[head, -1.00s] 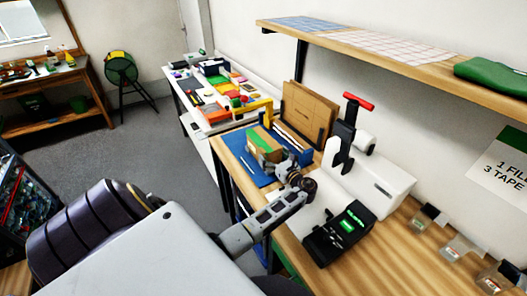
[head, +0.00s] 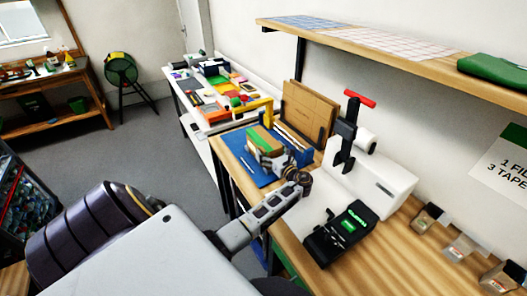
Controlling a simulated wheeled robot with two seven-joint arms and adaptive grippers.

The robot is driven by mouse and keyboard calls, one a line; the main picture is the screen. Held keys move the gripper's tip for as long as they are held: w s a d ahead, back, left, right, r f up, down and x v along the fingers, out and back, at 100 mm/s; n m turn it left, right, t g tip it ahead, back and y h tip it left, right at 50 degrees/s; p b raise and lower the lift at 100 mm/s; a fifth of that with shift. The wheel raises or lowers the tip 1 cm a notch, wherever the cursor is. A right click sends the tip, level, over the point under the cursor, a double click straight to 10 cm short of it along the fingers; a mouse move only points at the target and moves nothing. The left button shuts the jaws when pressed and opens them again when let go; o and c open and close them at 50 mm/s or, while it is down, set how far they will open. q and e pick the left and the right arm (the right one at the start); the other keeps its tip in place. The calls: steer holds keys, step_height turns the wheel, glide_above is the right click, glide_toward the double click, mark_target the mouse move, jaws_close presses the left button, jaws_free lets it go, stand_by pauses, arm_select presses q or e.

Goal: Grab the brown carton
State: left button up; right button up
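The brown carton (head: 262,136) with a green stripe on top sits on a blue mat (head: 235,165) at the far end of the wooden bench. My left gripper (head: 264,156) is at the near side of the carton and covers its lower front part. The fingers are small and partly merge with the carton, so I cannot tell whether they are shut on it. My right gripper is not in view.
Flat brown cardboard sheets (head: 309,112) stand in a rack behind the carton. A white device with a red-handled press (head: 351,130) and a black terminal (head: 341,235) are to the right. A shelf (head: 390,57) overhangs the bench.

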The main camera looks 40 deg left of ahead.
arm_select(q)
steer(key=c, duration=0.9)
steer(key=shift+o, duration=0.2)
steer(key=shift+r, duration=0.15)
steer(key=shift+r, duration=4.9)
